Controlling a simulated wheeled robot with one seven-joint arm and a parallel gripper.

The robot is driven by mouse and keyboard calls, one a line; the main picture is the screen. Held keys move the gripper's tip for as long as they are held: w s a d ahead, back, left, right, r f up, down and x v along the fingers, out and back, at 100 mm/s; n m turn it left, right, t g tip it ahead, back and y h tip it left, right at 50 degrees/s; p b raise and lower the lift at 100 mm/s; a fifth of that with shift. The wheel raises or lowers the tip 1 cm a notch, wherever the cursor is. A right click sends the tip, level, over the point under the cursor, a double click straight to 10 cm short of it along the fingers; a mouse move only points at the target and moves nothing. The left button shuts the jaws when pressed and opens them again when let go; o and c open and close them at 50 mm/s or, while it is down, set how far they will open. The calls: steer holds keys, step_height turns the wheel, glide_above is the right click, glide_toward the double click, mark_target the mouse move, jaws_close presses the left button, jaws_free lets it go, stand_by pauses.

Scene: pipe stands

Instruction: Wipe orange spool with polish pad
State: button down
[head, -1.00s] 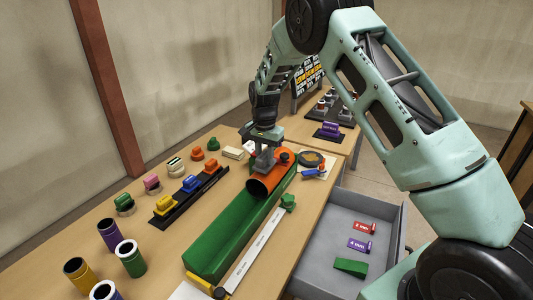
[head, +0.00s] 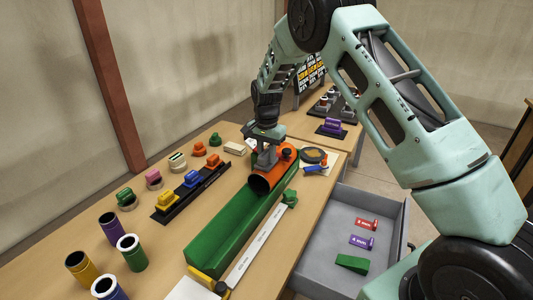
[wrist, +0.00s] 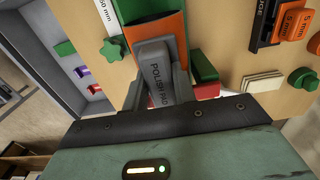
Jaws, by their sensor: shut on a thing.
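The orange spool (head: 284,161) lies on its side at the far end of the green trough (head: 222,240), its dark open end towards the near side. It also shows as an orange surface in the wrist view (wrist: 171,24). My gripper (head: 267,160) is above the spool, pointing down. It is shut on the grey polish pad (wrist: 155,74), whose lettering reads in the wrist view. The pad's far end overlaps the orange surface there and looks to be at or very near it; contact cannot be told for certain. My gripper hides part of the spool in the head view.
A black rack (head: 190,190) with coloured blocks and several upright tubes (head: 132,252) stand left of the trough. A white ruler strip (head: 250,244) lies along its right. An open grey drawer (head: 335,210) is at the right.

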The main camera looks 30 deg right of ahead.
steer(key=shift+w+d+f, duration=0.1)
steer(key=shift+w+d+r, duration=0.15)
steer(key=shift+w+d, duration=0.25)
steer(key=shift+d, duration=0.25)
steer(key=shift+w+d+r, duration=0.15)
steer(key=shift+w+d, duration=0.2)
steer(key=shift+d, duration=0.25)
steer(key=shift+s+a, duration=0.8)
steer(key=shift+a, duration=0.25)
steer(key=shift+w+d+f, duration=0.15)
steer(key=shift+w+d, duration=0.15)
steer(key=shift+d, duration=0.05)
steer(key=shift+w+d, duration=0.5)
steer(key=shift+d, duration=0.1)
steer(key=shift+s+a, duration=0.75)
steer(key=shift+a, duration=0.2)
steer(key=shift+w+d, duration=0.65)
steer(key=shift+d, duration=0.3)
steer(key=shift+s+a, duration=0.7)
steer(key=shift+a, duration=0.3)
